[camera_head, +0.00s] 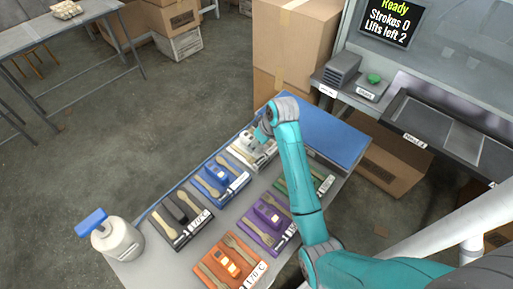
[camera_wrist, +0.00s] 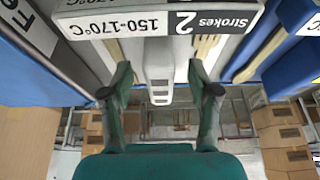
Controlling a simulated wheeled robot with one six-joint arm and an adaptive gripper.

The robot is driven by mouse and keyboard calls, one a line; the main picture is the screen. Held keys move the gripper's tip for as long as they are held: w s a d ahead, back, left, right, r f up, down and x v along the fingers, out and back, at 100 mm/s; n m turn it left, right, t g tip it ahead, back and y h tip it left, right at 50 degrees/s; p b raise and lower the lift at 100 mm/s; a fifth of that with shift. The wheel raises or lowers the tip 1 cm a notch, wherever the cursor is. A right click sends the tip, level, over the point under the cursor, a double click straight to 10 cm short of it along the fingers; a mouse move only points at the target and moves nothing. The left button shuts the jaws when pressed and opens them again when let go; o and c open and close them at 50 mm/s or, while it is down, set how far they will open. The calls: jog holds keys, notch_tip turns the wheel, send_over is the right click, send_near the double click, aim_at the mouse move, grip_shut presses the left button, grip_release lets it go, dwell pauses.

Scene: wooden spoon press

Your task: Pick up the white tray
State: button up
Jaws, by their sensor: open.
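The white tray (camera_head: 238,157) lies at the far end of the grey table, partly hidden by my arm. In the wrist view, its front label (camera_wrist: 150,22) reads "Strokes 2, 150-170°C", with wooden utensils on both sides of a white block (camera_wrist: 158,72). My gripper (camera_head: 263,137) is over the white tray. In the wrist view, my gripper (camera_wrist: 160,76) is open, with one finger on each side of the white block. A gap shows between each finger and the block; I cannot tell how deep the fingertips reach.
Blue (camera_head: 215,187), black (camera_head: 172,237), purple (camera_head: 257,238), orange (camera_head: 212,283) and green (camera_head: 325,187) trays lie close by on the table. A blue-topped bottle (camera_head: 118,240) stands at the near left. A blue surface (camera_head: 320,135) and cardboard boxes (camera_head: 290,45) lie beyond.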

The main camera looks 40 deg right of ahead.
jog(key=shift+x, duration=0.9)
grip_shut()
jog(key=shift+r, duration=0.15)
